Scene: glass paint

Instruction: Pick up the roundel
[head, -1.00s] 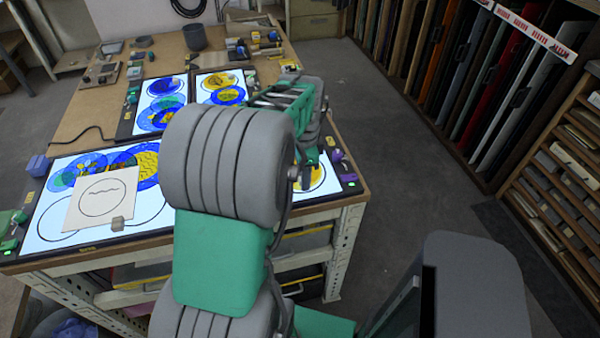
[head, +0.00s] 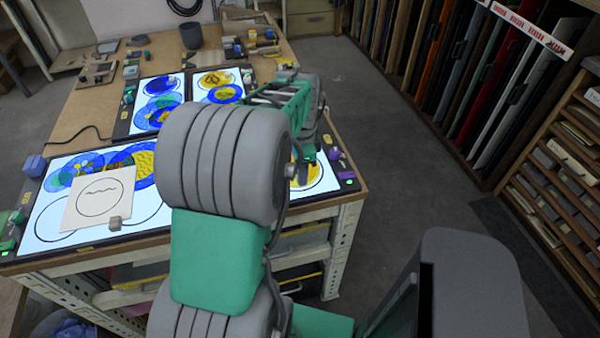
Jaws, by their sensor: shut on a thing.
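A yellow-painted roundel (head: 306,184) shows in part at the right end of the lit front panel (head: 52,226), mostly behind my arm. My gripper (head: 303,166) is at this roundel, shut on it, pointing down. The fingertips are small and partly hidden, so the exact contact is not clear. Other blue and yellow roundels (head: 150,166) lie at the left of the front panel. More painted roundels lie on the two smaller lit panels, the left one (head: 150,84) and the right one (head: 239,78).
A pale card with a drawn circle (head: 76,212) lies on the front panel, with a small grey block (head: 115,223) on it. Purple blocks (head: 335,154) sit on the panel's right edge. A dark pot (head: 191,36) and tools stand farther back. Glass racks (head: 490,100) line the right; the floor between is clear.

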